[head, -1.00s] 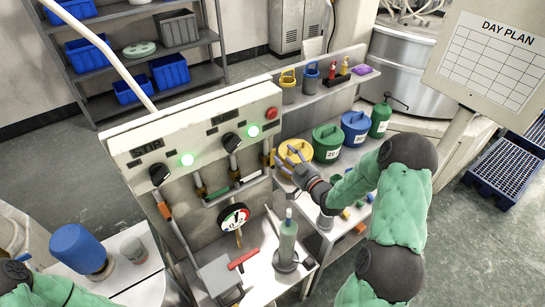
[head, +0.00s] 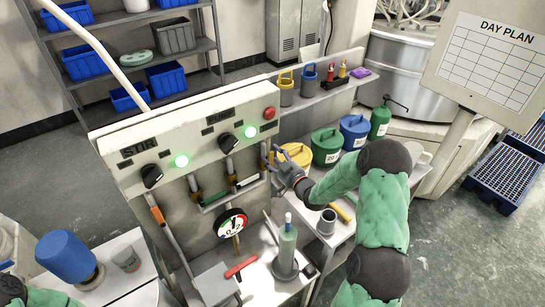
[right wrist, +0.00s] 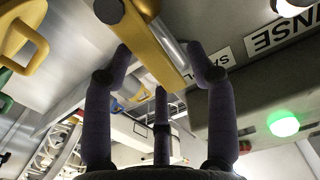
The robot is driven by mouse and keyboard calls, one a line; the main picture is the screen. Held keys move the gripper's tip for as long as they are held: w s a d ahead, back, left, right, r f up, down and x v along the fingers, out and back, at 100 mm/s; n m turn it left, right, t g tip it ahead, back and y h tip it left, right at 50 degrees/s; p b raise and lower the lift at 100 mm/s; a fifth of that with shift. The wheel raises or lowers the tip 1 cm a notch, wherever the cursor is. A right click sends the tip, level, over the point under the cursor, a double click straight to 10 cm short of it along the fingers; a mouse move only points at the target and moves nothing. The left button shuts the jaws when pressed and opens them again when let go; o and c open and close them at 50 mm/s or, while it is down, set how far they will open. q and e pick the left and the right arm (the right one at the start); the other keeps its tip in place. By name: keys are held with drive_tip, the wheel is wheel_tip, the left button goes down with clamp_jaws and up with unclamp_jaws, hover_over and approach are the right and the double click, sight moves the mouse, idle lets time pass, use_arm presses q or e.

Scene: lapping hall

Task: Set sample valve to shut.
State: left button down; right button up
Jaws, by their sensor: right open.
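The yellow valve lever (right wrist: 150,45) shows in the right wrist view beside a partly hidden label that begins with S. It lies roughly along a silver pipe (right wrist: 172,42). My right gripper (right wrist: 158,62) is open, with its purple fingers spread on both sides of the lever's end and not visibly closed on it. In the head view my right gripper (head: 280,162) is at the right end of the grey panel (head: 190,140), close to the small yellow lever (head: 264,150). My left gripper is out of view; only part of my left arm shows at bottom left.
A green-handled valve (head: 215,197) and an orange-handled one (head: 157,214) are further left on the panel. Yellow (head: 293,155), green (head: 326,146) and blue (head: 354,130) pots stand behind my right gripper. A bottle (head: 287,248) and a red-handled tool (head: 240,267) are on the bench below.

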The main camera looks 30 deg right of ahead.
drive_tip(key=shift+w, duration=0.35)
clamp_jaws()
